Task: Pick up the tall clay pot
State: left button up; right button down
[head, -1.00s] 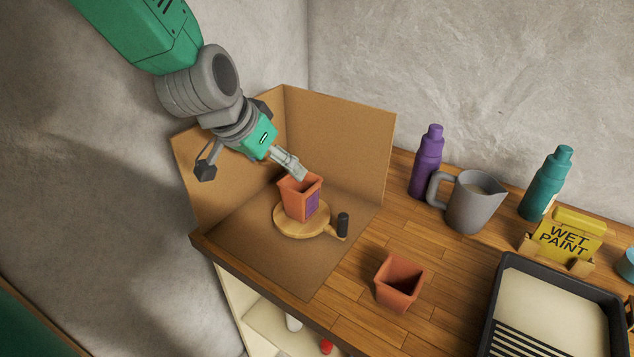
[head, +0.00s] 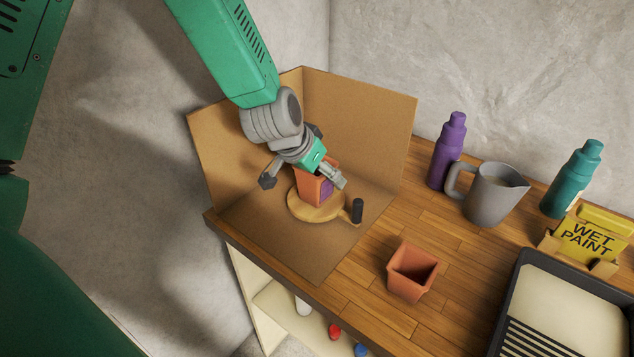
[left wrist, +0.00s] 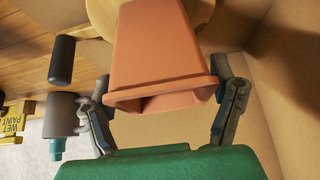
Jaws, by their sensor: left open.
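The tall clay pot (head: 314,190), orange-brown with a purple patch on one side, stands upright on a round wooden turntable (head: 308,212). My left gripper (head: 333,177) is at the pot's upper part, hiding some of its rim. In the left wrist view the pot (left wrist: 160,50) lies between the two spread fingers of the left gripper (left wrist: 164,88), its rim towards the palm. The fingers look apart from its sides. A shorter clay pot (head: 411,273) stands empty on the bench to the right. My right gripper is not in view.
Cardboard panels (head: 355,120) stand behind and left of the turntable. A dark handle (head: 357,210) sticks up at its right. A purple bottle (head: 447,152), grey jug (head: 493,196), teal bottle (head: 571,182), wet paint sign (head: 588,238) and paint tray (head: 560,300) stand farther right.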

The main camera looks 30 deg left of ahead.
pick_arm(q)
jog(key=shift+x, duration=0.85)
jog(key=shift+a, duration=0.15)
jog(key=shift+s, duration=0.1)
jog(key=c, duration=0.4)
jog(key=shift+a, duration=0.1)
jog(key=c, duration=0.7)
jog(key=shift+c, duration=0.9)
jog(key=shift+r, duration=0.1)
